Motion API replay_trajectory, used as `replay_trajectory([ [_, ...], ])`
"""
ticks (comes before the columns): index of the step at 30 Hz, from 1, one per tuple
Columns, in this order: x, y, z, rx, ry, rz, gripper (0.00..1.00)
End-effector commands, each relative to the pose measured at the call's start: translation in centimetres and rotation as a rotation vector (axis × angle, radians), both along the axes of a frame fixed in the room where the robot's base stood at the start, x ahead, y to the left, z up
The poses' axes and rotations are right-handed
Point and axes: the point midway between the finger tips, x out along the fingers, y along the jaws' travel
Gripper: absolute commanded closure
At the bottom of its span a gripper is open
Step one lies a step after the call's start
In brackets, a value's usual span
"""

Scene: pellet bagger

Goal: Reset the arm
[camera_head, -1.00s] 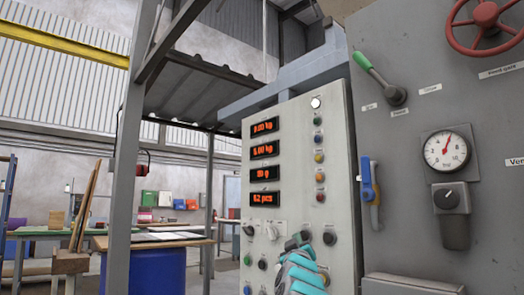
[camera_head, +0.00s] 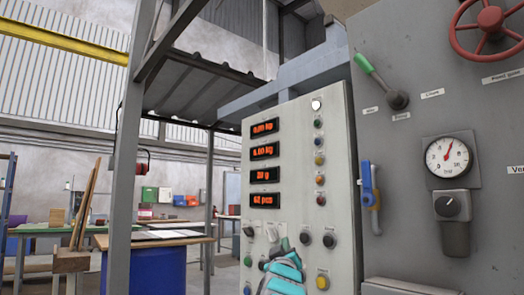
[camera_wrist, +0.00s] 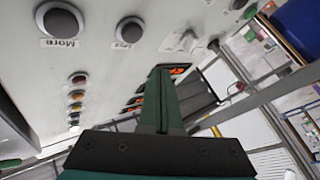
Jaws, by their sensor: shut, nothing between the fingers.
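My gripper (camera_head: 285,243) is at the bottom centre of the head view, in front of the lower part of the light grey control panel (camera_head: 340,150). Its green fingers also show in the wrist view (camera_wrist: 160,85), pressed together with nothing between them. In the wrist view the panel's black knobs (camera_wrist: 130,31) and a column of coloured lamps or buttons (camera_wrist: 76,95) lie on the left. I cannot tell whether the fingertips touch the panel.
The grey machine cabinet (camera_head: 420,230) stands on the right with a green-handled lever (camera_head: 378,78), a blue-handled valve (camera_head: 369,190), a gauge (camera_head: 449,157) and a red handwheel (camera_head: 490,18).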

Motion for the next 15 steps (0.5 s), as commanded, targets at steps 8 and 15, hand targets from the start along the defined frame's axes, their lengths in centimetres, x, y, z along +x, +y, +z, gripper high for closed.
replay_trajectory([
  [8, -1.13, 0.97, 0.02, 0.000, -0.001, -0.002, 1.00],
  [15, -1.09, 0.96, -0.01, 0.000, -0.001, -0.002, 1.00],
])
